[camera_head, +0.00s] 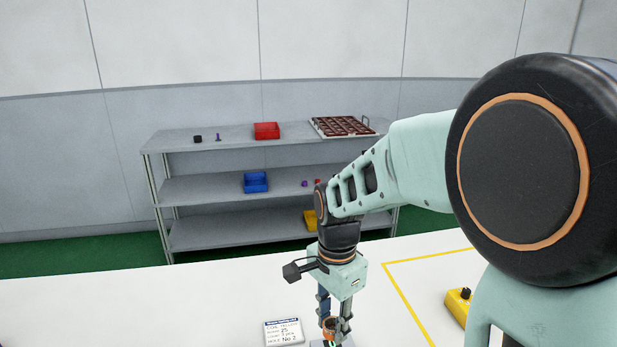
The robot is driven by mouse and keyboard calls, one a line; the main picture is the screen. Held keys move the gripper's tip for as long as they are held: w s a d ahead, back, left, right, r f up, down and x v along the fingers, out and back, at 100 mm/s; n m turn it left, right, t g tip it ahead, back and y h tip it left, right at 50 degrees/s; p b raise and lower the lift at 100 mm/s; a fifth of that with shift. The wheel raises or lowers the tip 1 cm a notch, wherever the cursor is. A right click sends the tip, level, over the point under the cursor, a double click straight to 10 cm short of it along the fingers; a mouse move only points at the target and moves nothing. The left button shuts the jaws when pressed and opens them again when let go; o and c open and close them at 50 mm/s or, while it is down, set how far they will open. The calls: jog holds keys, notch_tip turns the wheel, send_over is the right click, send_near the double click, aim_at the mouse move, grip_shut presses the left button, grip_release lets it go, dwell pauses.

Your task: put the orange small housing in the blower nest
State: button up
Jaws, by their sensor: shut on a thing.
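My gripper (334,322) is at the bottom middle of the head view, pointing down over the white table. Its fingers are shut on the orange small housing (329,323), a small orange-brown round piece with a dark opening on top. A grey piece with a bit of green (321,344) shows just under the housing at the picture's lower edge. It may be the blower nest, but most of it is cut off. I cannot tell whether the housing touches it.
A white label card (284,332) lies left of my gripper. A yellow box with a black knob (459,303) sits inside a yellow taped outline at right. Behind the table, a grey shelf (200,187) holds a red bin (267,130), a blue bin (256,182) and a brown tray (343,126).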

jog(key=w+d+f+n+p, duration=0.1)
jog(key=w+d+n+p, duration=0.2)
jog(key=d+n+p, duration=0.3)
jog(key=shift+w+d+f+n, duration=0.2)
jog(key=shift+d+n, duration=1.1)
jog(key=shift+n, duration=1)
